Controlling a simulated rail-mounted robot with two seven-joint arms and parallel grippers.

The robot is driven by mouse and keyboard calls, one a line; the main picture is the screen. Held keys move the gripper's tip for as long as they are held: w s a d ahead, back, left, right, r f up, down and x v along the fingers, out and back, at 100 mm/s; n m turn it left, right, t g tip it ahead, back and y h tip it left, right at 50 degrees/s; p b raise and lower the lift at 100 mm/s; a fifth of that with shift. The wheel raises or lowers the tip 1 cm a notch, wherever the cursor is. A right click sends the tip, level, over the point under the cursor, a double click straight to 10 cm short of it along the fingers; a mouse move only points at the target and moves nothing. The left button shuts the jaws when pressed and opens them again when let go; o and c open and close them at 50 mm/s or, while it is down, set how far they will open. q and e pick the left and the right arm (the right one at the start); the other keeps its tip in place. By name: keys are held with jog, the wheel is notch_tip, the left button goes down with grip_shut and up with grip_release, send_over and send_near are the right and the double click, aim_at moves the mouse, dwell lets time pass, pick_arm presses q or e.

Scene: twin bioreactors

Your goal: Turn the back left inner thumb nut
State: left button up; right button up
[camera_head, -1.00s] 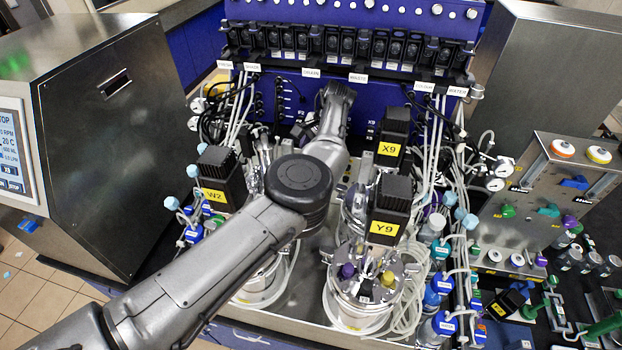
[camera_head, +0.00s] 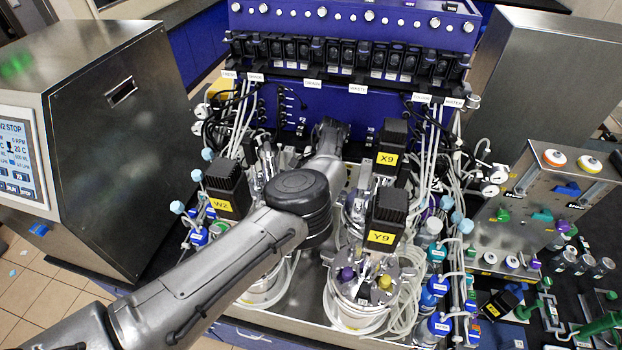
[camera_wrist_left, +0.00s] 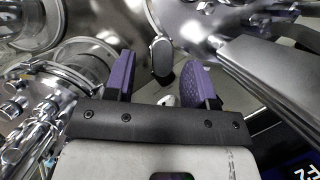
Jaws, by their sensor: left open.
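My left arm reaches in from the left in the head view, between the motors labelled W2 (camera_head: 228,186) and X9 (camera_head: 392,146). Its gripper is hidden behind and below its own wrist there. In the left wrist view my left gripper (camera_wrist_left: 158,82) is open, its two purple-padded fingers apart. A dark rounded knob-like part (camera_wrist_left: 162,58) shows in the gap, just beyond the fingertips, with a small pale piece (camera_wrist_left: 168,101) between the fingers. I cannot tell whether either is the back left inner thumb nut. No contact is clear. My right gripper is not in view.
Shiny metal vessel lids and glass rims (camera_wrist_left: 85,62) lie close around the fingers. The Y9 motor (camera_head: 389,215) stands above the front right vessel. Tubes (camera_head: 432,150) crowd the right side. A large steel cabinet (camera_head: 120,150) stands at left.

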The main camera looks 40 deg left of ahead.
pick_arm(q)
jog(key=shift+f, duration=0.1)
jog(key=shift+c, duration=0.4)
grip_shut()
dwell(0.8)
jog(key=shift+o, duration=0.4)
grip_release()
